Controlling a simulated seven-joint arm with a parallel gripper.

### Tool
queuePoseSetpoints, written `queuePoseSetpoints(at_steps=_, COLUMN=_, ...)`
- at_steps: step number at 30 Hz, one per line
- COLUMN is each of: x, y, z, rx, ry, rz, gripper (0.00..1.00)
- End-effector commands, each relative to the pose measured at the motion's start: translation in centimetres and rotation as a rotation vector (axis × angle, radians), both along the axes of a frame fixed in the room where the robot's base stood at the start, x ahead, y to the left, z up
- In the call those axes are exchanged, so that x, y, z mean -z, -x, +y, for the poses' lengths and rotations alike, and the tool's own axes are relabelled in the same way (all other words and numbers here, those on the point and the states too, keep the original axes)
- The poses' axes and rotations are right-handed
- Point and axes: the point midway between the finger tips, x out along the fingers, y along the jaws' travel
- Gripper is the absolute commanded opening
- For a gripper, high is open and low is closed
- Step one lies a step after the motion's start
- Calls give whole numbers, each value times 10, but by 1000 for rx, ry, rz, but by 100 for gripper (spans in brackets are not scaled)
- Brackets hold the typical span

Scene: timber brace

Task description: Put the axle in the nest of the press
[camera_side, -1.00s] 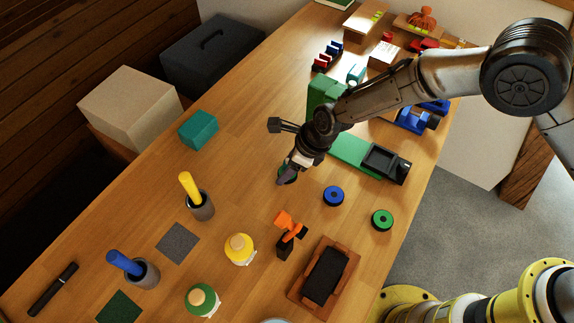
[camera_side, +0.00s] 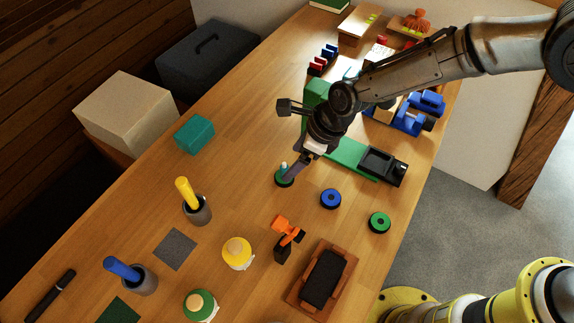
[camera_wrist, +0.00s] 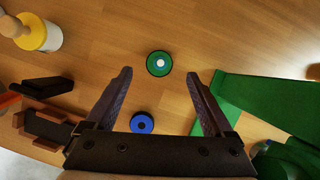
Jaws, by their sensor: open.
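A green wheel (camera_side: 284,181) lies on the table with a small pale pin (camera_side: 283,167) standing up at its centre, which looks like the axle. In the wrist view the green wheel (camera_wrist: 159,73) and its pale centre (camera_wrist: 160,62) lie just beyond and between my fingertips. My gripper (camera_side: 291,174) is open and empty, close beside the wheel; both spread fingers show in the wrist view (camera_wrist: 159,78). The green press has an upright body (camera_side: 316,92) and a long base (camera_side: 346,151), partly behind my arm. I cannot make out its nest.
A blue wheel (camera_side: 330,199) and another green wheel (camera_side: 379,222) lie to the right. An orange tool (camera_side: 287,229) stands in front, beside a wooden tray (camera_side: 300,291). A teal block (camera_side: 194,134) is at left.

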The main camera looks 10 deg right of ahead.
Motion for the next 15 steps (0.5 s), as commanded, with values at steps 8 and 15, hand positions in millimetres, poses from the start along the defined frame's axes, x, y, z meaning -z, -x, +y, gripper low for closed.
queuePoseSetpoints(at_steps=8, x=-39, y=8, z=-14, rx=-1, ry=0, rz=0, gripper=87)
queuePoseSetpoints(at_steps=15, x=-46, y=10, z=-17, rx=1, ry=1, rz=1, gripper=60)
